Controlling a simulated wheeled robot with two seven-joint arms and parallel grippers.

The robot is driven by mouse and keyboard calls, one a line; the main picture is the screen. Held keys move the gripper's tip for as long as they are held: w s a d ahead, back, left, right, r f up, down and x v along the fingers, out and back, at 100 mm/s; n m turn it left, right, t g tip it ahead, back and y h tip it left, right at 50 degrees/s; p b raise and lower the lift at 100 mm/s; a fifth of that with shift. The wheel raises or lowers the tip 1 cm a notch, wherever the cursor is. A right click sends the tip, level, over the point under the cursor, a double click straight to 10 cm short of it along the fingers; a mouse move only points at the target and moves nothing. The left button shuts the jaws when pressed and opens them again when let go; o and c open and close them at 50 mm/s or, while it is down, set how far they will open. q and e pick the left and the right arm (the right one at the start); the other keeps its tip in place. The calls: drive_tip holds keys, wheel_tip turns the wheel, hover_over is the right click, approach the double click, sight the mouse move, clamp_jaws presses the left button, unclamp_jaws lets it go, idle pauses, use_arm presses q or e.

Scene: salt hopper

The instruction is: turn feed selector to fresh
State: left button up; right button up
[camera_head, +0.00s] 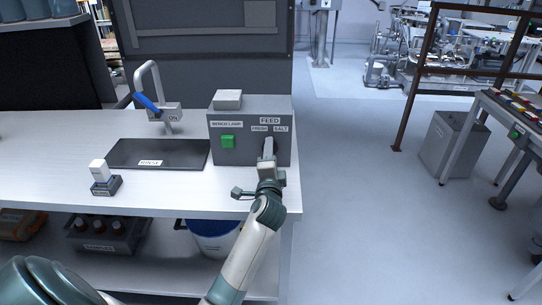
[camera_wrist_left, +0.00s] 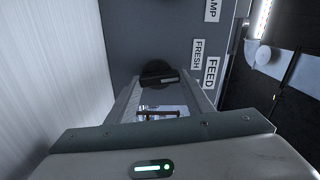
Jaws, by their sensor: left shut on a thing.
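The feed selector is a dark knob on the front of a grey box (camera_head: 250,108), below the FEED, FRESH and SALT labels (camera_head: 270,125). My left gripper (camera_head: 268,160) reaches up to it from the front and covers most of it in the head view. In the left wrist view the black selector knob (camera_wrist_left: 158,72) lies at the ends of my fingers, which are shut on it. The FRESH label (camera_wrist_left: 198,55) shows there beside the knob; the SALT label is out of that view. I cannot tell which label the knob points to. My right gripper is out of view.
A green button (camera_head: 228,142) sits left of the selector on the box. A tap with a blue lever (camera_head: 147,102) stands behind a dark RINSE mat (camera_head: 130,153). A small white-topped switch (camera_head: 99,171) stands on the white bench (camera_head: 50,180). Open floor lies right of the bench.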

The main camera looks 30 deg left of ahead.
use_arm(q)
drive_tip(key=n, duration=0.2)
drive_tip(key=shift+f+n, duration=0.1)
drive_tip(key=shift+n, duration=1.5)
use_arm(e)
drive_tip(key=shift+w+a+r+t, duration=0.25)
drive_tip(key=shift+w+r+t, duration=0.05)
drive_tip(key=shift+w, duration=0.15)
use_arm(q)
drive_tip(key=o, duration=1)
drive_tip(key=shift+o, duration=0.2)
drive_tip(key=shift+s, duration=0.15)
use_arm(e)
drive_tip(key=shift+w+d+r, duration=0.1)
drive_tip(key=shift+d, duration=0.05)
